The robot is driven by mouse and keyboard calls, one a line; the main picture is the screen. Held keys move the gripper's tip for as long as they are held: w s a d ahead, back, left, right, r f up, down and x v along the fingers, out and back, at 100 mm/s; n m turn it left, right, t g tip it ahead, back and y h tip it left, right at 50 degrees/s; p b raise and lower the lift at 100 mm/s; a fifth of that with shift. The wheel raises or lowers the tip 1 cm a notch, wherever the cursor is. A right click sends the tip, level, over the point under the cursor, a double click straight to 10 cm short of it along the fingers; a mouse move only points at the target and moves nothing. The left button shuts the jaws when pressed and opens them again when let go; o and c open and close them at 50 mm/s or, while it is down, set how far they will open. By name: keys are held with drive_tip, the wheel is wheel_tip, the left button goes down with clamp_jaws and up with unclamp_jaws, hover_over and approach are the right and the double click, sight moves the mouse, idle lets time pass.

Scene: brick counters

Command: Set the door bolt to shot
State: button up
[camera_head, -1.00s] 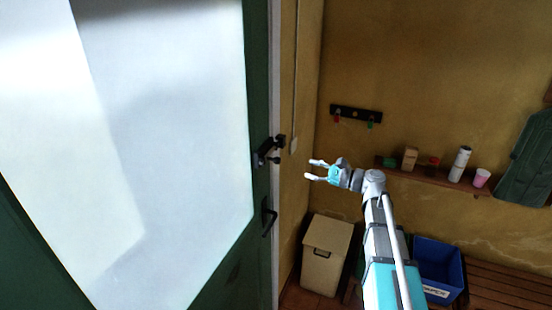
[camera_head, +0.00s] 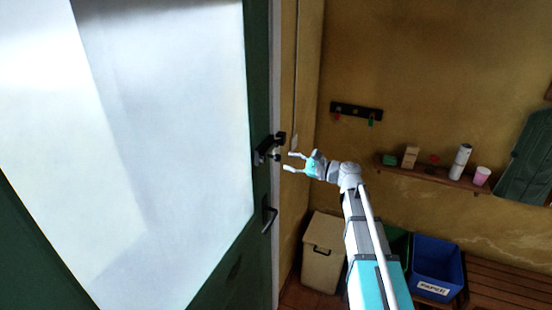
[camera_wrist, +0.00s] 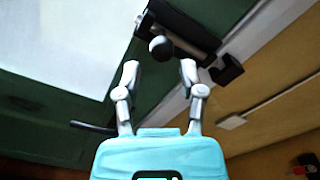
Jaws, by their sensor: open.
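The black door bolt (camera_head: 264,151) is mounted on the green door's edge (camera_head: 258,95). A dark keeper (camera_wrist: 228,70) sits on the frame side, to the right of the bolt. Whether the bar reaches into the keeper is not clear. My gripper (camera_head: 288,161) is open and empty, just right of the bolt. In the wrist view its fingers (camera_wrist: 160,68) stand on either side of the knob's line, with the knob beyond the tips and seemingly untouched.
A black door handle (camera_head: 270,217) is below the bolt. A hook rail (camera_head: 356,114) and a shelf (camera_head: 432,177) with small items are on the ochre wall.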

sight(274, 158)
drive_tip(key=shift+x, duration=3.25)
clamp_jaws()
